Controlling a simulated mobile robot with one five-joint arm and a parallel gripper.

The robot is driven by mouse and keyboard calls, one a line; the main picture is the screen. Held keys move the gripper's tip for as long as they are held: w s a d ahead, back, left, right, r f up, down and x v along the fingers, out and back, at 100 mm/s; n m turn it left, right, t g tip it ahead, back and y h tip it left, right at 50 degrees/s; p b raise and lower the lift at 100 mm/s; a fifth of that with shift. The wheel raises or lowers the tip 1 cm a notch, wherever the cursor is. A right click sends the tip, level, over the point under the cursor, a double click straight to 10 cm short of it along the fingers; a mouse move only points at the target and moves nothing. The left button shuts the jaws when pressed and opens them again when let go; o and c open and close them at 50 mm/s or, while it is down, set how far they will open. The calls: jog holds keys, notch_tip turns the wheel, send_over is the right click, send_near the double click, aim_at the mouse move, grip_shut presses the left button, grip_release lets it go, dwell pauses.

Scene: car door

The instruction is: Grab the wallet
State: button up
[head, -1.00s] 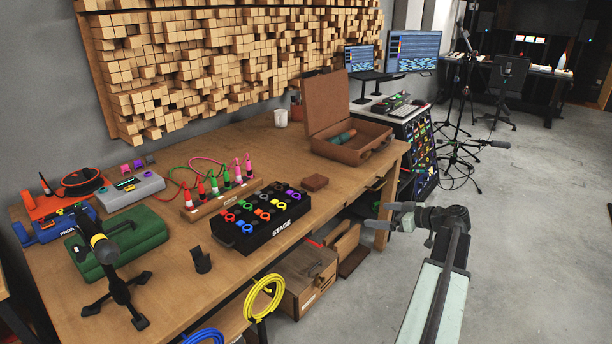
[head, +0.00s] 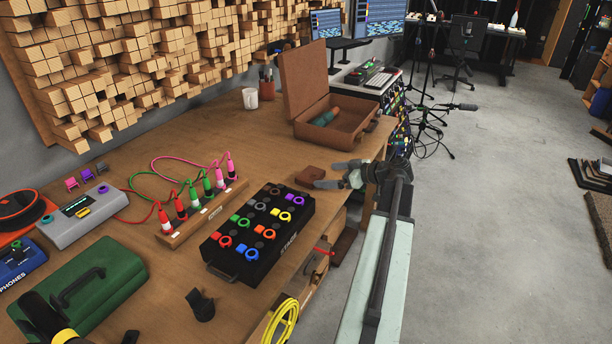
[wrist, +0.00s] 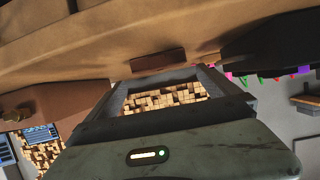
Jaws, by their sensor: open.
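The wallet (head: 309,176) is a small brown block lying on the wooden workbench (head: 190,255), near its right edge and right of the black pedal board. In the wrist view the wallet (wrist: 158,61) shows as a dark brown block beyond the gap between my fingers, against the bench top. My gripper (head: 330,175) is open and empty at the bench's edge, with its fingers just right of the wallet. In the head view the fingertips look very close to it; I cannot tell whether they touch.
The black pedal board (head: 258,232) with coloured knobs sits left of the wallet. An open brown case (head: 340,138) stands behind it. A cable rack (head: 203,215) and green case (head: 88,292) are farther left. The floor right of the bench is clear near my arm.

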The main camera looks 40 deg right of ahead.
aim_at(313, 175)
jog(key=b+x, duration=0.2)
jog(key=x, duration=0.5)
jog(key=shift+w+a+f+b, duration=0.15)
jog(key=shift+w+b, duration=0.1)
jog(key=shift+b, duration=0.15)
jog(key=c, duration=1.2)
jog(key=shift+r+p, duration=0.6)
notch_tip(313, 175, up, 3)
jog(key=p, duration=0.3)
jog(key=shift+r, duration=0.15)
jog(key=s+d, duration=0.2)
jog(key=d, duration=0.2)
jog(key=s+d, duration=0.2)
jog(key=d, duration=0.3)
jog(key=s+d+p, duration=0.1)
jog(key=s+d, duration=0.1)
jog(key=d, duration=0.3)
jog(key=shift+r, duration=0.35)
jog(key=shift+s+d, duration=0.35)
jog(key=shift+d, duration=0.05)
